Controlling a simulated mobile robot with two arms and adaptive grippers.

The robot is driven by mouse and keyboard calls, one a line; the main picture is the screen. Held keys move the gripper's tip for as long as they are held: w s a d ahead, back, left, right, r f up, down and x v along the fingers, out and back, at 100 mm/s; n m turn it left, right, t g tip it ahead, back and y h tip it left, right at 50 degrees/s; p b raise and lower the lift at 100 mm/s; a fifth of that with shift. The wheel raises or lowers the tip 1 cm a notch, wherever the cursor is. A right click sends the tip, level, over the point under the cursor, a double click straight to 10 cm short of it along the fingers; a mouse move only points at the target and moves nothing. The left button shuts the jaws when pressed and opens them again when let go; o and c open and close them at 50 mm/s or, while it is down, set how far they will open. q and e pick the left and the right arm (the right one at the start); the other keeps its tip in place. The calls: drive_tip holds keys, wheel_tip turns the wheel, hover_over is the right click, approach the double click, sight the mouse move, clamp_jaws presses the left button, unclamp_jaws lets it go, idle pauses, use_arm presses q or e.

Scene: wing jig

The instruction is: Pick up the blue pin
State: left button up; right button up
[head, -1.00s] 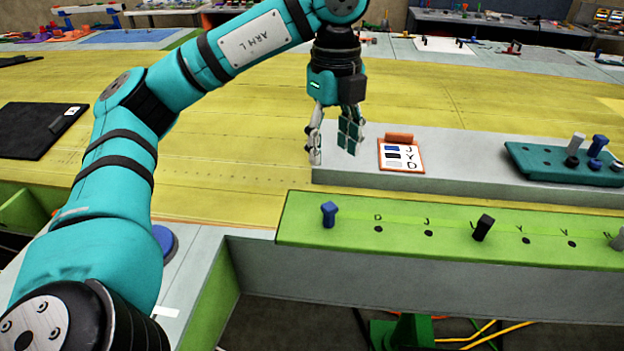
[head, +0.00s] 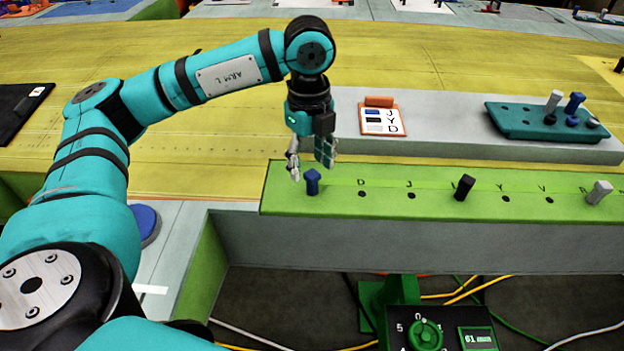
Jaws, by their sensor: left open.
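A blue pin (head: 312,184) stands upright at the left end of the green rail (head: 420,228). My left gripper (head: 309,168) points down at this pin with its fingers apart. In the picture its fingertips lie to either side of the pin's top, and the gap between them looks empty. I cannot tell whether they touch the pin. Another blue pin (head: 574,103) stands in the teal rack (head: 510,120) at the right. My right gripper is not in view.
A black pin (head: 465,187) and a grey pin (head: 599,192) stand farther right on the rail, among lettered holes. A control box with a green dial (head: 425,335) is below.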

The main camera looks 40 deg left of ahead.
sight(312, 173)
use_arm(q)
drive_tip(key=f+p, duration=0.1)
drive_tip(key=f, duration=0.1)
drive_tip(key=f+p, duration=0.1)
drive_tip(key=f, duration=0.1)
drive_tip(key=shift+d+f, duration=0.2)
drive_tip(key=shift+f, duration=0.35)
drive_tip(key=shift+c, duration=0.4)
clamp_jaws()
